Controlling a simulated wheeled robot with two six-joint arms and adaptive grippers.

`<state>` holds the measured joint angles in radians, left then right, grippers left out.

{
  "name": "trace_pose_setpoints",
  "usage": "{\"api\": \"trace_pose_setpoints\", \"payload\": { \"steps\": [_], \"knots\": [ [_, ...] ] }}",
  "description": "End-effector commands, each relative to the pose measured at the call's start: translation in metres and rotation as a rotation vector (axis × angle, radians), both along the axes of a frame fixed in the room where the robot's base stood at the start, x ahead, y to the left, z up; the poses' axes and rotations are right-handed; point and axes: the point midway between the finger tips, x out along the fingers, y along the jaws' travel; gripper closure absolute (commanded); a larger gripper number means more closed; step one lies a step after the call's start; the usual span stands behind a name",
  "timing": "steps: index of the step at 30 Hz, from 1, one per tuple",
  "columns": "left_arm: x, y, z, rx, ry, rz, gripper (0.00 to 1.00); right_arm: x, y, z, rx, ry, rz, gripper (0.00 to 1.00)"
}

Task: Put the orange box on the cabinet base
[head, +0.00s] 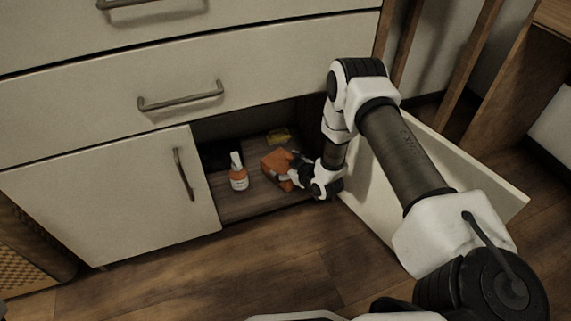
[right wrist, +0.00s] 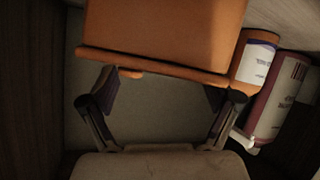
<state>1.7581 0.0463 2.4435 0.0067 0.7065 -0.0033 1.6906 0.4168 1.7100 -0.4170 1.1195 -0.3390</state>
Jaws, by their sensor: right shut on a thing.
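The orange box (head: 275,165) is inside the open lower cabinet, over the wooden cabinet base (head: 245,206). My right gripper (head: 298,173) reaches in from the right and is shut on the box. In the right wrist view the orange box (right wrist: 165,32) fills the top middle, with the fingers of the right gripper (right wrist: 165,88) at its near edge. I cannot tell whether the box touches the base or is held just above it. My left gripper is not in view.
The left door (head: 110,198) is shut; the right door (head: 455,175) is open beside my arm. Two labelled containers show at right in the wrist view.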

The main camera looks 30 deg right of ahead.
Motion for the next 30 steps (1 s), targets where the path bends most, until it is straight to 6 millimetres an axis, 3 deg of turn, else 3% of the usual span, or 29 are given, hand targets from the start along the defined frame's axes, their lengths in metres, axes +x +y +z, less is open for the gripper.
{"api": "trace_pose_setpoints", "payload": {
  "steps": [27,28,30],
  "knots": [
    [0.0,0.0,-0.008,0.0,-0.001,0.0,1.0,0.0,0.0,-0.011,0.0,-0.001,0.0,0.81],
    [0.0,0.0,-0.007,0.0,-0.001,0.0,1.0,0.0,0.0,-0.011,0.0,-0.001,0.0,0.04],
    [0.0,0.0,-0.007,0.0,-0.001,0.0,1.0,0.0,0.0,-0.01,0.0,-0.001,0.0,0.0]
  ]
}}
